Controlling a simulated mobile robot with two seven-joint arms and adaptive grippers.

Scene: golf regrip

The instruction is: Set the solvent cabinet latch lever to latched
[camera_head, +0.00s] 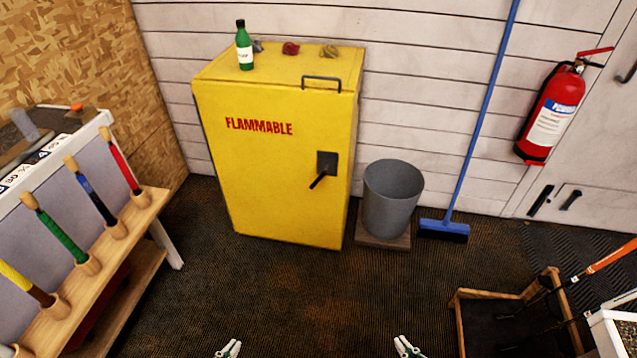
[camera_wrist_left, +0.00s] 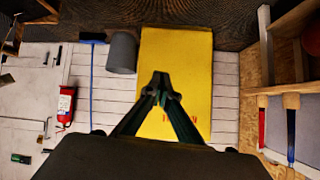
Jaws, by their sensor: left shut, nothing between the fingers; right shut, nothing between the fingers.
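The yellow solvent cabinet (camera_head: 270,185), marked FLAMMABLE, stands against the white wall with its door closed. Its black latch lever (camera_head: 318,181) sits on a dark plate (camera_head: 327,163) at the door's right side and slants down to the left. My left gripper (camera_head: 229,347) is at the bottom edge of the head view, shut and well apart from the cabinet. My right gripper (camera_head: 406,345) is also at the bottom edge, shut and empty. In the left wrist view, the left gripper (camera_wrist_left: 161,78) is shut in front of the yellow cabinet (camera_wrist_left: 190,70), and the lever cannot be made out.
A green bottle (camera_head: 244,46) and small rags stand on the cabinet. A grey bin (camera_head: 391,198) and blue broom (camera_head: 459,180) are to its right. A rack of grips (camera_head: 120,235) is at left, a wooden club crate (camera_head: 505,292) at lower right. The floor between is clear.

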